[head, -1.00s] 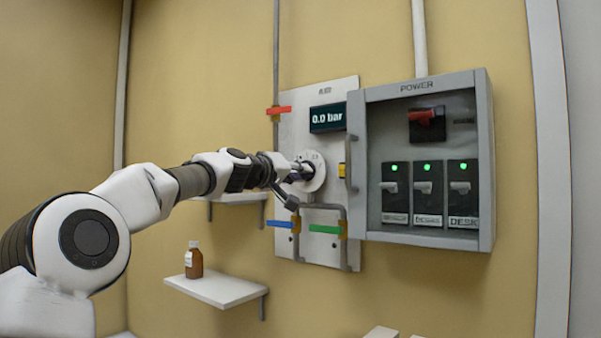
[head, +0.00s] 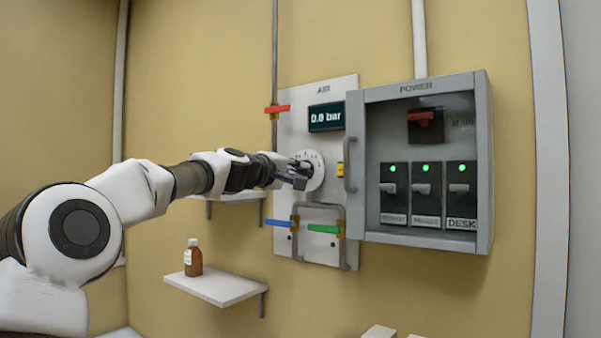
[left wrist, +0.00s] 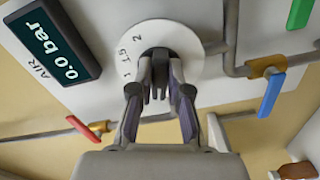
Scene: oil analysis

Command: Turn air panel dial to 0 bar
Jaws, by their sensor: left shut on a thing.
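The air panel (head: 300,100) is a light plate on the wall, and its display (head: 327,117) reads 0.0 bar. Its round white dial (head: 314,184) also shows in the left wrist view (left wrist: 200,42), where the marks 1, 1.5 and 2 can be read. My left gripper (head: 299,176) is at the dial, with its fingers (left wrist: 160,80) shut on the dark dial knob (left wrist: 157,57). The gripper hides part of the dial face in the head view. My right gripper is not in view.
A red lever (head: 278,109), a blue lever (head: 281,224) and a green lever (head: 324,229) sit around the dial on pipes. The grey power cabinet (head: 430,237) stands close to the right. A shelf (head: 218,287) with a brown bottle (head: 193,260) is below left.

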